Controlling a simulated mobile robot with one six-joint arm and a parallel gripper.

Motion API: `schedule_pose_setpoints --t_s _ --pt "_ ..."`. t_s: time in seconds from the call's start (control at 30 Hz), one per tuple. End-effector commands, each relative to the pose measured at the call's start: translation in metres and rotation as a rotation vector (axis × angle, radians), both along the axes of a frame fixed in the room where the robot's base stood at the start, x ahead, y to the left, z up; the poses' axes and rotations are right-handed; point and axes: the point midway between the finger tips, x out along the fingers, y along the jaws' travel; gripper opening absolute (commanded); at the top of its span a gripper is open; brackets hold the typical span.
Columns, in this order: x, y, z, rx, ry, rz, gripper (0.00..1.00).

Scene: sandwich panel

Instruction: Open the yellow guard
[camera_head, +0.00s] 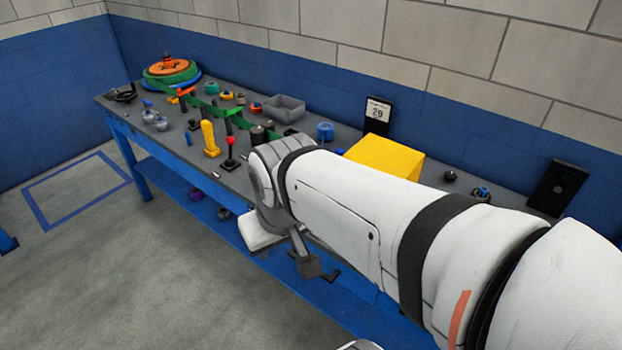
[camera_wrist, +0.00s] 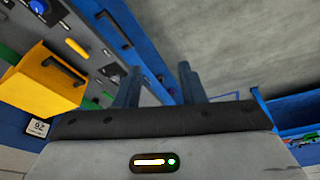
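The yellow guard (camera_head: 385,157) is a box-shaped cover on the grey bench top, partly hidden behind my arm in the head view. In the wrist view the yellow guard (camera_wrist: 42,85) is at the left, with a black bar handle (camera_wrist: 64,68) on one face. It appears to be down, but what it covers is hidden. My gripper (camera_wrist: 160,78) has two dark fingers spread apart with nothing between them. It is to the right of the guard in the wrist view and not touching it.
The grey bench (camera_head: 222,177) carries levers, knobs, a grey tray (camera_head: 285,108) and coloured rings (camera_head: 172,71). A blue knob (camera_head: 325,131) and a dated card (camera_head: 377,112) stand near the guard. A blue wall rises behind. The floor at the left is open.

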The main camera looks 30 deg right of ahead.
Motion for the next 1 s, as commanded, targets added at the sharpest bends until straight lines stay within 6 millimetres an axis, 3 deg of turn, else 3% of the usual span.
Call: schedule_pose_setpoints --t_s 0.17,0.27,0.57,0.8,1.0 --pt "0.005 -0.015 -0.021 -0.11 0.1 0.128 0.36" --pt "0.011 -0.037 -0.044 -0.245 0.242 0.317 0.36" --pt "0.047 -0.123 -0.108 -0.584 0.875 1.087 0.36" --pt "0.102 -0.179 -0.154 -0.635 1.468 1.699 0.36" --pt "0.156 -0.203 -0.198 -0.532 1.955 2.102 0.36"
